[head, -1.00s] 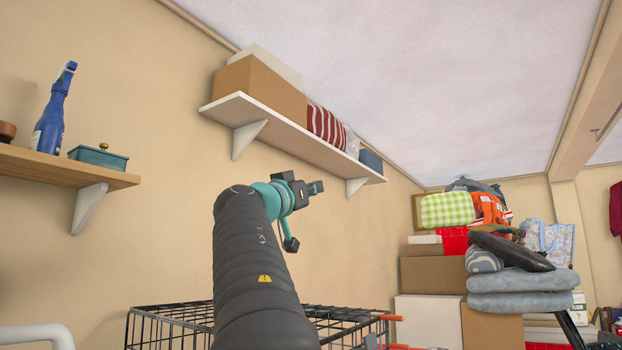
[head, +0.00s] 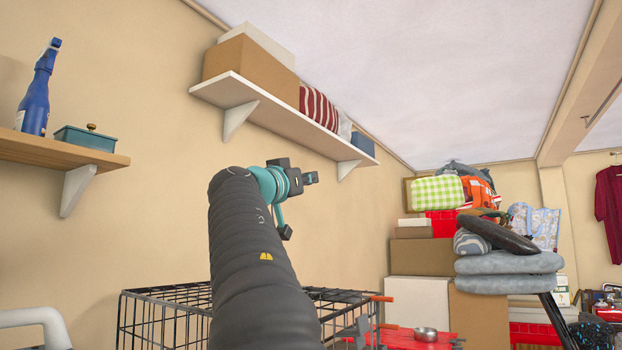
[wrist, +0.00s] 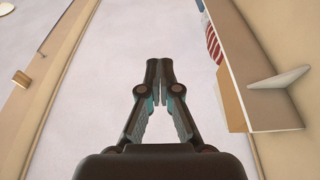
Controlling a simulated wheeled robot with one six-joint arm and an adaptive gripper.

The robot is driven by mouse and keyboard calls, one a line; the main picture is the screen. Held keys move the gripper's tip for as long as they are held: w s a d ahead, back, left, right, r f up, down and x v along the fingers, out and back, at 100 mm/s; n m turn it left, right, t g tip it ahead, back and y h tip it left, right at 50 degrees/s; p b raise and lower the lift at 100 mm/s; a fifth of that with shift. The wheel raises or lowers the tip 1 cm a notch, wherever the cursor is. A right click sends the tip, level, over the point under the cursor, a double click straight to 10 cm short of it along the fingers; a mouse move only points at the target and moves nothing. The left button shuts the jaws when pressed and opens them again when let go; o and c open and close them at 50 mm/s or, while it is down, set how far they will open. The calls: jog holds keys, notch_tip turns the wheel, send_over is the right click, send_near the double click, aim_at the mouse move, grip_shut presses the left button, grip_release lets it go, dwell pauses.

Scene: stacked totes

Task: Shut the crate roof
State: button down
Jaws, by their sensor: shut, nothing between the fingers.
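A black wire crate (head: 150,291) stands at the bottom of the head view, with only its upper part in frame. My arm hides its middle. I cannot make out its roof as a separate panel or tell how it stands. My gripper (head: 312,178) is raised well above the crate, in front of the wall and below the white shelf, touching nothing. In the wrist view my gripper (wrist: 165,72) points up towards the ceiling, with its fingertips together and nothing between them.
A white wall shelf (head: 290,120) with boxes is beyond my gripper. A wooden shelf (head: 60,150) with a blue spray bottle (head: 38,95) is at left. Stacked boxes and grey cushions (head: 508,272) stand at right. A metal bowl (head: 426,334) sits on a red surface near the crate.

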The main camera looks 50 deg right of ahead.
jog(key=v, duration=1.1)
jog(key=shift+s, duration=0.15)
